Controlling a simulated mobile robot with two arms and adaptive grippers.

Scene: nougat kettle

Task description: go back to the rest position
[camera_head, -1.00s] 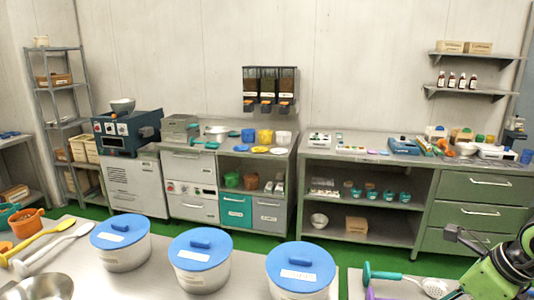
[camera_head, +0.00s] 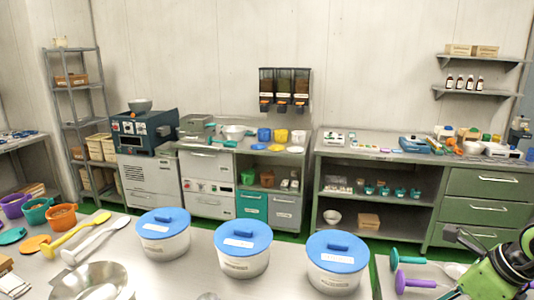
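My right arm, green and black, shows at the lower right edge. Its black end (camera_head: 467,240) is over the right part of the near bench; I cannot make out fingertips or anything held. My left gripper is out of view. Three white pots with blue lids stand in a row on the near bench: a left pot (camera_head: 163,232), a middle pot (camera_head: 243,247) and a right pot (camera_head: 337,262). All the lids are on.
A steel bowl (camera_head: 92,281), a yellow spoon (camera_head: 75,235), a white spoon (camera_head: 95,241) and colored cups lie at the left of the near bench. A purple-handled tool (camera_head: 414,283) and a teal-handled tool (camera_head: 407,259) lie near my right arm. Green floor separates the benches.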

